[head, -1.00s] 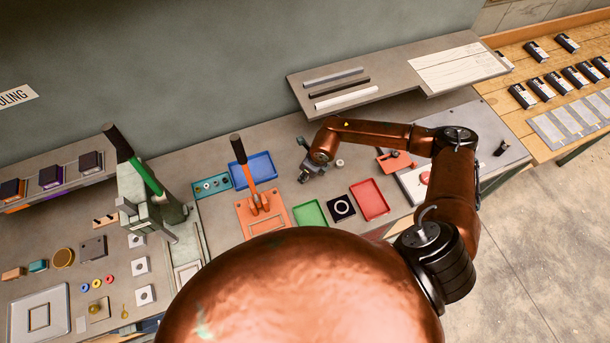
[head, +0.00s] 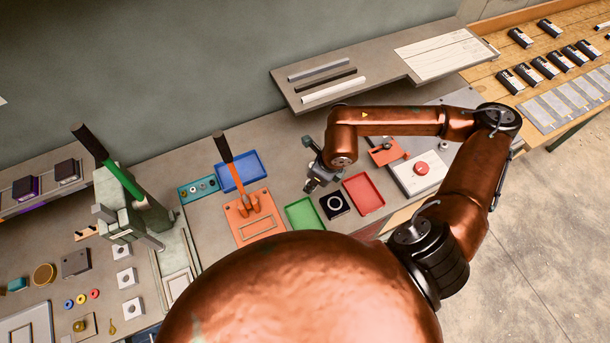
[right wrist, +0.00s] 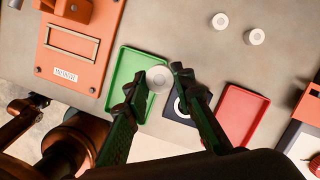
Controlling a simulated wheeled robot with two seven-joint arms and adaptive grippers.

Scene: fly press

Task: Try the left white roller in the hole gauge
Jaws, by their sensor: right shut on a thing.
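My right gripper (head: 312,185) is above the table, behind the green tray in the head view. In the right wrist view its fingers (right wrist: 157,84) are shut on a white roller (right wrist: 158,78), seen end-on over the edge of the green tray. A dark square plate with a white ring (head: 334,205) lies between the green and red trays; it looks like the hole gauge, but I cannot be sure. In the right wrist view the right finger partly hides this plate (right wrist: 176,110). My left gripper is not in view.
Two more white rollers (right wrist: 220,21) (right wrist: 255,37) stand on the table. The green tray (head: 289,208) and red tray (head: 351,185) flank the dark plate. An orange press (head: 238,213), blue tray (head: 238,158) and white box with a red button (head: 403,182) are nearby.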

